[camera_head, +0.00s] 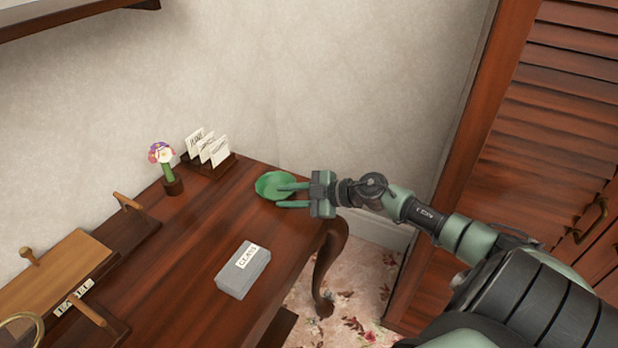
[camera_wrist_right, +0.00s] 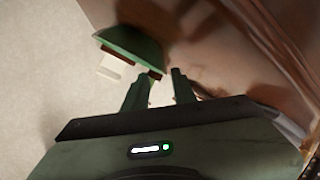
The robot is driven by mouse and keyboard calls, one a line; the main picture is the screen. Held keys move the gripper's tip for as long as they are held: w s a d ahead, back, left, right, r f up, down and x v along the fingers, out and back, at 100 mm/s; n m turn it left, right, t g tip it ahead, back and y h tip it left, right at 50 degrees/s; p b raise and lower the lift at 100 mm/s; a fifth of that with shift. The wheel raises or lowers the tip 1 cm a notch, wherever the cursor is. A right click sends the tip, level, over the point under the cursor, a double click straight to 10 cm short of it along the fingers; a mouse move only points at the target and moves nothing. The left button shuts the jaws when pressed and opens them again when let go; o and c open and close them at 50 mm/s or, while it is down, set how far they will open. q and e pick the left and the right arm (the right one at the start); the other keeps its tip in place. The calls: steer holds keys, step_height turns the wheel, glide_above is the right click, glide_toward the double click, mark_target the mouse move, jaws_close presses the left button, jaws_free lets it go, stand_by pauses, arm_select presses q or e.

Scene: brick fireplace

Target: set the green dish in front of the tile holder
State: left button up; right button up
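The green dish (camera_head: 266,187) is near the back right end of the wooden desk, to the right of the tile holder. It also shows in the wrist view (camera_wrist_right: 132,45), beyond the fingertips and to the left. The tile holder (camera_head: 216,170) is a dark wooden stand with upright white lettered tiles, against the wall. Whether a finger touches the dish I cannot tell. My left gripper is not in view.
A grey labelled box (camera_head: 243,271) lies on the desk (camera_head: 190,250) nearer the front. A flower-like figure (camera_head: 163,160) stands left of the tile holder. A wooden board (camera_head: 60,275) with pegs is at the left. A louvred cabinet (camera_head: 550,120) stands at the right.

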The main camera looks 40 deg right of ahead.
steer(key=v, duration=0.9)
steer(key=shift+s+r, duration=0.1)
steer(key=shift+s, duration=0.1)
